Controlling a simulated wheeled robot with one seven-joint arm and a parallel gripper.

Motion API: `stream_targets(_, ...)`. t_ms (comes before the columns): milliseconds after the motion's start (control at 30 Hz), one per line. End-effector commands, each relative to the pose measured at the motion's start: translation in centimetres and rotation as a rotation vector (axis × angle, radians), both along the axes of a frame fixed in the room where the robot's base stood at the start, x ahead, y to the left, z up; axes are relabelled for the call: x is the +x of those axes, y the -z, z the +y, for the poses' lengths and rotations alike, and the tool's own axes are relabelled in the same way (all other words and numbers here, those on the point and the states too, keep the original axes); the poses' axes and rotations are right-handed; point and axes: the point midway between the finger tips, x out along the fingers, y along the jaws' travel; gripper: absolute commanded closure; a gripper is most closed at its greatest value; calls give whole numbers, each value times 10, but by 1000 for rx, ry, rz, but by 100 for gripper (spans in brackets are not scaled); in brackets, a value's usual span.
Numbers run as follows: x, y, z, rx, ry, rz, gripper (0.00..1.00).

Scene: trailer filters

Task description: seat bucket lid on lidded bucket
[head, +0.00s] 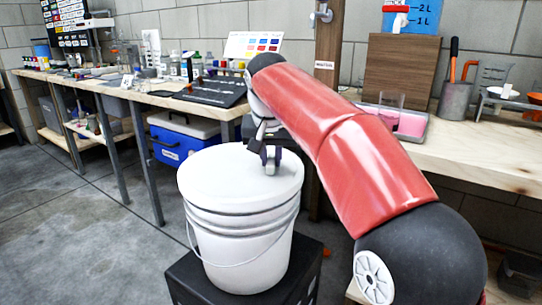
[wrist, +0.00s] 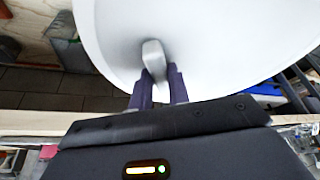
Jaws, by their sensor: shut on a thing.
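The white bucket (head: 240,235) stands upright on a black crate-like stand in the head view, with a thin wire handle hanging down its front. The white round bucket lid (head: 225,175) lies over the bucket's mouth and looks about level. I cannot tell whether its rim is pressed down all round. My gripper (head: 270,160) is at the lid's far right part, shut on the lid's small grip. In the wrist view the lid (wrist: 220,40) fills the upper middle, and the fingers (wrist: 158,85) close around its pale grip.
The black stand (head: 190,285) is under the bucket. A long wooden workbench (head: 150,98) with bottles and trays runs behind, and a blue cooler (head: 180,140) sits below it. A wooden bench (head: 490,160) is at right. Grey floor (head: 90,230) at left is clear.

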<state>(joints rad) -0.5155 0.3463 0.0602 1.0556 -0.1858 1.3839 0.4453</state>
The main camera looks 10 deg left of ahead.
Motion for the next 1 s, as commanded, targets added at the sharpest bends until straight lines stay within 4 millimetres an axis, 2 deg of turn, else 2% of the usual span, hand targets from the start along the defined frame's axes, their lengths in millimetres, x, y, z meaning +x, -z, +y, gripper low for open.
stream_targets(500, 0, 9, 0, 0, 0, -1, 100)
stream_targets(1000, 0, 10, 0, 0, 0, -1, 100)
